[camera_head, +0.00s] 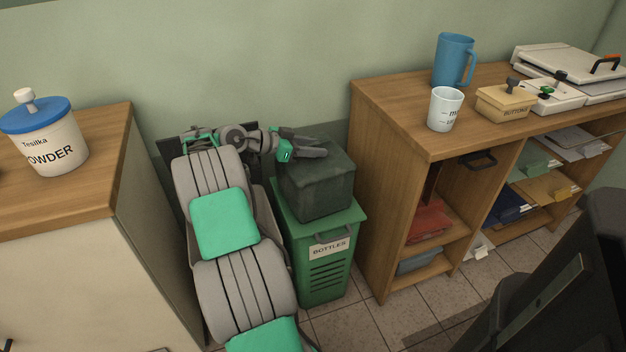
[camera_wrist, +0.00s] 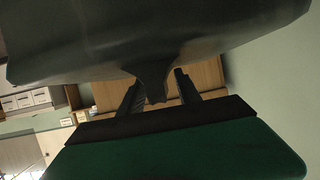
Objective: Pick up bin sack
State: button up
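The bin sack (camera_head: 318,185) is a dark grey-green, box-shaped bundle on top of the green bin labelled BOTTLES (camera_head: 323,270). My gripper (camera_head: 318,147) reaches in from the left, low over the sack's top. In the wrist view the sack (camera_wrist: 150,35) fills the upper part, and its narrow gathered neck (camera_wrist: 156,82) points between the two dark fingers of my gripper (camera_wrist: 160,95). The fingers stand apart on either side of the neck, with a gap visible at the right finger. The head view hides the neck.
A wooden shelf unit (camera_head: 365,180) stands close to the right of the bin, with a blue jug (camera_head: 452,60) and a white cup (camera_head: 444,109) on top. A cabinet (camera_head: 75,250) with a powder jar (camera_head: 45,140) stands left. The wall (camera_head: 230,60) is close behind.

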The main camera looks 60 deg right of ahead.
jog(key=shift+c, duration=0.6)
grip_shut()
dwell(0.7)
jog(key=shift+r, duration=0.15)
